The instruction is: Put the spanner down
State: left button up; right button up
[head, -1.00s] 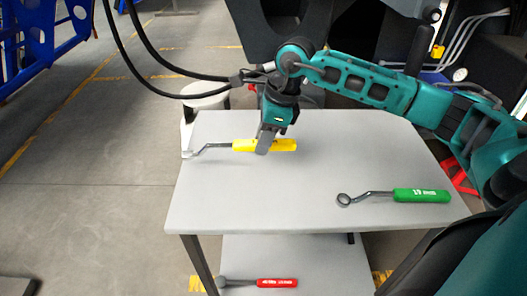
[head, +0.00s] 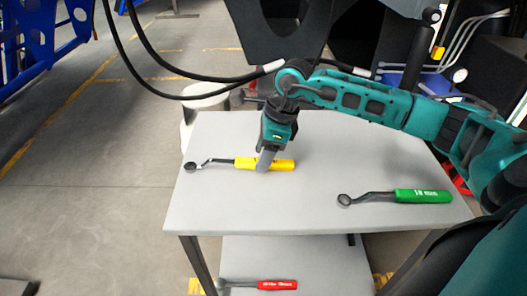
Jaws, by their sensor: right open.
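A spanner with a yellow handle (head: 282,165) lies at the left back part of the grey table top (head: 300,205), its ring end pointing left. My right gripper (head: 265,163) is open and points down at the yellow handle. A finger covers part of the handle; whether it touches cannot be told. A second spanner with a green handle (head: 423,196) lies at the right of the table top. A third with a red handle (head: 277,285) lies on the lower shelf. My left gripper is not in view.
The middle and front of the table top are clear. The lower shelf (head: 320,258) shows under the front edge. Black cables (head: 160,62) hang at the upper left. Dark machinery stands behind the table, and a white round object (head: 206,98) is behind its left corner.

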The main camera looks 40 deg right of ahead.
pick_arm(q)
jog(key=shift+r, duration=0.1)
pick_arm(e)
jog(key=shift+r, duration=0.1)
jog(key=shift+d+r, duration=0.1)
jog(key=shift+r, duration=0.2)
pick_arm(q)
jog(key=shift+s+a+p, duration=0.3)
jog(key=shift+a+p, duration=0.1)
jog(key=shift+p, duration=0.3)
pick_arm(e)
jog(key=v, duration=1.1)
jog(key=shift+r, duration=0.25)
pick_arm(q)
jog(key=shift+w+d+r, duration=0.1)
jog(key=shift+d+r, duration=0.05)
